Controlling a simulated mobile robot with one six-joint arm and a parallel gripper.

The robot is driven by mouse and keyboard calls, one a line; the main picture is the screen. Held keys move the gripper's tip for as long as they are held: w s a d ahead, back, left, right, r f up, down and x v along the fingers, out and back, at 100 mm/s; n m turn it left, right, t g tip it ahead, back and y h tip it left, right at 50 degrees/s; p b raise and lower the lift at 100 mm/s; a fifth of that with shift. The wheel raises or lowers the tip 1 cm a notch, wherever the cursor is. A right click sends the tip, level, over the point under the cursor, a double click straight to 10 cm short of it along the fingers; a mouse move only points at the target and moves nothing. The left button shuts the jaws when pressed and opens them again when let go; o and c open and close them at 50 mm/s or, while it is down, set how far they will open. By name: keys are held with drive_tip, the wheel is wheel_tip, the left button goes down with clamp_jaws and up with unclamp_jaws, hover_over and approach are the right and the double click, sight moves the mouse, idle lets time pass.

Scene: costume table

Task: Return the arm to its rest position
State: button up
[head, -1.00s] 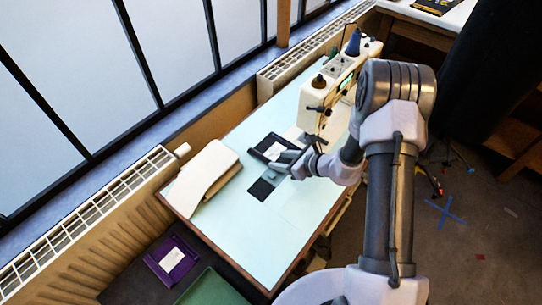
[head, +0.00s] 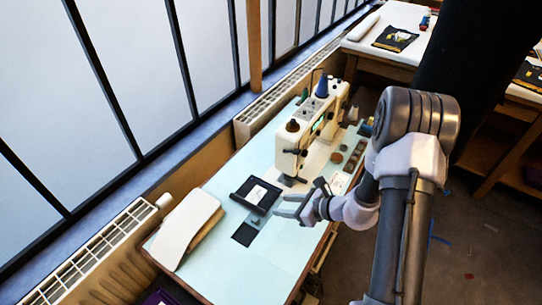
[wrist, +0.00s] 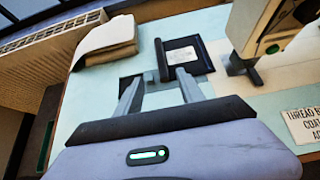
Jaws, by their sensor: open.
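My gripper (head: 290,208) is open and empty above the pale blue sewing table (head: 222,272). In the wrist view its two fingers (wrist: 158,88) stand apart with nothing between them. A black tray with a white card (head: 256,195) lies on the table just beyond the fingertips; it also shows in the wrist view (wrist: 204,48). A dark square patch (head: 244,235) lies flat on the table in front of the tray, left of my gripper.
A cream sewing machine (head: 292,150) stands on the table behind my gripper. Folded cream cloth (head: 185,228) lies at the table's left edge. A radiator (head: 95,250) and windows run along the left. A label plate (wrist: 305,122) is right in the wrist view. Open floor lies to the right.

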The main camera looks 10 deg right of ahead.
drive_tip(key=s+a+r+n+g+b, duration=0.1)
drive_tip(key=s+a+r+n, duration=0.25)
drive_tip(key=r, duration=0.25)
drive_tip(key=s+a+r+n+g, duration=0.25)
drive_tip(key=s+r+n, duration=0.2)
drive_tip(key=r, duration=0.25)
drive_tip(key=s+a+r+n+g+b, duration=0.1)
drive_tip(key=s+a+r+n, duration=0.25)
drive_tip(key=r+n, duration=0.2)
drive_tip(key=s+d+r+n+t+h, duration=0.1)
drive_tip(key=s+d+r+n+h, duration=0.1)
drive_tip(key=s, duration=0.4)
drive_tip(key=s+d+r+n+t+h+b, duration=0.1)
drive_tip(key=s+d+r+n+h, duration=0.1)
drive_tip(key=s+r+n+h, duration=0.2)
drive_tip(key=s+r+n, duration=0.1)
drive_tip(key=n, duration=0.2)
drive_tip(key=shift+s+d+r, duration=0.15)
drive_tip(key=shift+s+r, duration=0.1)
drive_tip(key=shift+s, duration=0.15)
drive_tip(key=shift+t, duration=0.25)
